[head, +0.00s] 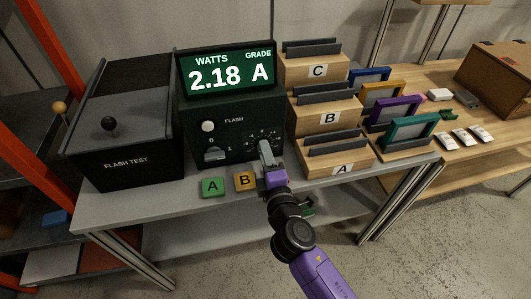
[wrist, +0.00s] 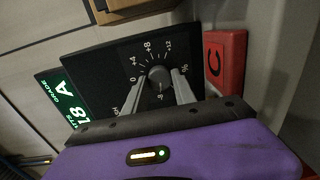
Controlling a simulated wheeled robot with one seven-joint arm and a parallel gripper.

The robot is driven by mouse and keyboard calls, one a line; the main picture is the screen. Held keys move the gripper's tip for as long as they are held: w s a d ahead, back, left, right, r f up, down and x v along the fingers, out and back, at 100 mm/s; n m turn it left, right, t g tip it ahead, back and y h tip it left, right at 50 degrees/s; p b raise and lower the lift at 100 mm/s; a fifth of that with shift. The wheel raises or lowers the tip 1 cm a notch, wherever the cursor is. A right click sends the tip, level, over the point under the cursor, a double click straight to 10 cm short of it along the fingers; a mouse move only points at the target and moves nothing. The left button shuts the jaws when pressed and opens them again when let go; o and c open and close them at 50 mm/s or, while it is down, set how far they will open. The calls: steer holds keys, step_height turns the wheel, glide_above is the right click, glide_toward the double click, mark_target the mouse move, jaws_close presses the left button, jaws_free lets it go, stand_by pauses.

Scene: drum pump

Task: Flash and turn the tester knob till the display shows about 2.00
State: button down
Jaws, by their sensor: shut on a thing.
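The tester (head: 232,125) is a black box on the grey bench, and its display (head: 227,72) reads WATTS 2.18, GRADE A. The round grey knob (wrist: 160,77) sits on a dial with printed marks such as +4, +8 and +12. My gripper (wrist: 160,85) has one finger on each side of the knob and is shut on it. In the head view my gripper (head: 266,150) is at the lower right of the tester front and hides the knob. A white FLASH button (head: 208,126) and a lever switch (head: 215,154) are on the tester front.
The black FLASH TEST box (head: 125,130) stands left of the tester. Wooden racks (head: 335,160) with framed panels stand close on the right.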

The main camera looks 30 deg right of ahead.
steer(key=shift+a, duration=0.1)
stand_by(0.3)
steer(key=c, duration=1)
jaws_free()
steer(key=b+v, duration=0.1)
steer(key=v, duration=0.6)
steer(key=shift+s, duration=0.4)
steer(key=shift+a, duration=0.15)
